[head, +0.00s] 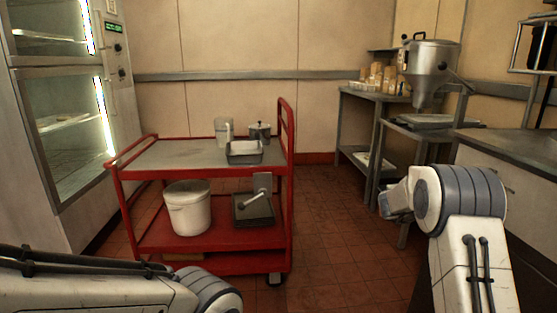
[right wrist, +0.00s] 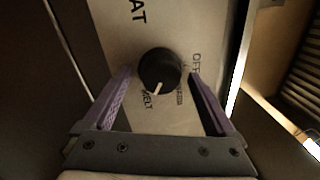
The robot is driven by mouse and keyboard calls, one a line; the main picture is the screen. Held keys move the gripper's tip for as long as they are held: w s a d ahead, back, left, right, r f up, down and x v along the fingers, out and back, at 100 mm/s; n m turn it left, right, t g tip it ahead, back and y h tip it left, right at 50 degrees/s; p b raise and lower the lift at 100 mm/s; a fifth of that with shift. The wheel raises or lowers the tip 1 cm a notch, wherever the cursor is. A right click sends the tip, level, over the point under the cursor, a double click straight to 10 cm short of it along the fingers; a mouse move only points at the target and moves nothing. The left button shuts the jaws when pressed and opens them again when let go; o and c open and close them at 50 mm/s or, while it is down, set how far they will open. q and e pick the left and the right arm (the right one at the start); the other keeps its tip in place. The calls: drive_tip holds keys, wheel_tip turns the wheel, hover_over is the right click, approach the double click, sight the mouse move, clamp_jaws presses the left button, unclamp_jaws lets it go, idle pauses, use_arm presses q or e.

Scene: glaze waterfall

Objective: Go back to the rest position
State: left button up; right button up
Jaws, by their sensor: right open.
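In the right wrist view my right gripper (right wrist: 160,78) is open, with one purple-grey finger on each side of a black knob (right wrist: 160,66). Gaps show between the knob and both fingers, and nothing is held. The knob sits on a pale panel (right wrist: 188,25) with printed words, among them OFF and MELT. Its light pointer mark is directed down-left, toward MELT. In the head view my right arm reaches in at the lower right, and its fingers cannot be made out. My left arm crosses the lower left corner, and its gripper is out of frame.
A red cart (head: 131,168) holding a white bucket (head: 187,208) and trays stands left of centre. A glass-doored cabinet (head: 65,115) is at the left. A metal hopper (head: 430,68) and worktables line the right. Tiled floor (head: 335,235) is clear between the cart and the right side.

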drive_tip(key=n+p, duration=0.7)
drive_tip(key=p, duration=0.1)
drive_tip(key=n+t+p, duration=0.1)
drive_tip(key=n+p, duration=0.7)
drive_tip(key=p, duration=0.1)
drive_tip(key=n+t+y+p, duration=0.1)
drive_tip(key=n+p, duration=0.6)
drive_tip(key=p, duration=0.2)
drive_tip(key=shift+r, duration=0.3)
drive_tip(key=shift+t, duration=0.3)
